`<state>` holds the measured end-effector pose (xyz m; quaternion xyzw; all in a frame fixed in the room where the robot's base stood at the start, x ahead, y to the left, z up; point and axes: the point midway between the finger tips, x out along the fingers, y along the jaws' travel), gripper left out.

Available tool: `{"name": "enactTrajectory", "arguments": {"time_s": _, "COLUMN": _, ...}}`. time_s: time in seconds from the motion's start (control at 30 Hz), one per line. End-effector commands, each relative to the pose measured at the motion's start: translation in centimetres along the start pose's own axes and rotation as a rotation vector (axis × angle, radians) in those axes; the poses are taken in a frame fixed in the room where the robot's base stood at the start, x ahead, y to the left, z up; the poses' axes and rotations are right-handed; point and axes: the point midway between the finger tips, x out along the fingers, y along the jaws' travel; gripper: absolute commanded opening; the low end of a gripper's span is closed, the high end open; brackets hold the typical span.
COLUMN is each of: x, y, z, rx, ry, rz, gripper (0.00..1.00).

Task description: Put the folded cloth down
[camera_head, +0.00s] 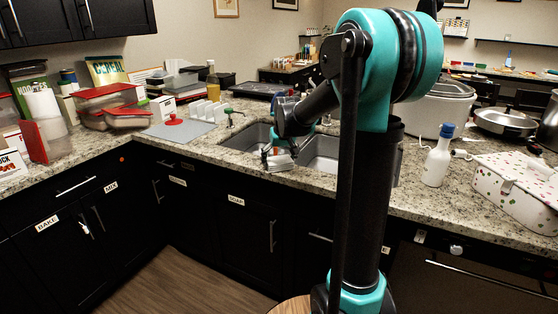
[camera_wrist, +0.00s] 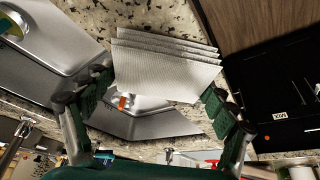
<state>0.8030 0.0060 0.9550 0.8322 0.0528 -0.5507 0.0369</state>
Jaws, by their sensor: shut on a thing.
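The folded cloth (camera_wrist: 168,72) is pale grey-white and ribbed, with several stacked layers. My gripper (camera_wrist: 158,90) is shut on it in the wrist view, with a dark green finger pad at each side. In the head view, the cloth (camera_head: 281,164) shows small and light at the end of my gripper (camera_head: 275,155), by the front edge of the sink. The cloth looks held above the sink rim and counter strip; I cannot tell whether it touches them. My arm hides part of the sink area in the head view.
The double sink (camera_head: 322,150) is set in the speckled granite counter (camera_head: 215,143). A grey mat (camera_head: 180,131) with a red-handled item lies to the left, beside a white rack (camera_head: 207,112). Clear-walled containers (camera_head: 108,104) crowd the far left. A white bottle (camera_head: 437,158) stands right.

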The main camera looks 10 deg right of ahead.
Motion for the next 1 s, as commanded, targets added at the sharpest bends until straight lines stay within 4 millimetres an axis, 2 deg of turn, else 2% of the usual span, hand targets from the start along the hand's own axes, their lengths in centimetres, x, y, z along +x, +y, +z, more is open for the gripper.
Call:
{"name": "enactTrajectory", "arguments": {"time_s": 0.17, "x": 0.2, "y": 0.0, "z": 0.1, "rx": 0.0, "ry": 0.0, "rz": 0.0, "gripper": 0.39}}
{"name": "enactTrajectory", "arguments": {"time_s": 0.2, "x": 0.2, "y": 0.0, "z": 0.1, "rx": 0.0, "ry": 0.0, "rz": 0.0, "gripper": 0.89}}
{"name": "enactTrajectory", "arguments": {"time_s": 0.3, "x": 0.2, "y": 0.0, "z": 0.1, "rx": 0.0, "ry": 0.0, "rz": 0.0, "gripper": 1.0}}
{"name": "enactTrajectory", "arguments": {"time_s": 0.73, "x": -0.3, "y": 0.0, "z": 0.0, "rx": 0.0, "ry": 0.0, "rz": 0.0, "gripper": 1.0}}
{"name": "enactTrajectory", "arguments": {"time_s": 0.87, "x": -2.0, "y": 0.0, "z": 0.0, "rx": 0.0, "ry": 0.0, "rz": 0.0, "gripper": 1.0}}
{"name": "enactTrajectory", "arguments": {"time_s": 1.0, "x": -4.9, "y": 0.0, "z": 0.1, "rx": 0.0, "ry": 0.0, "rz": 0.0, "gripper": 1.0}}
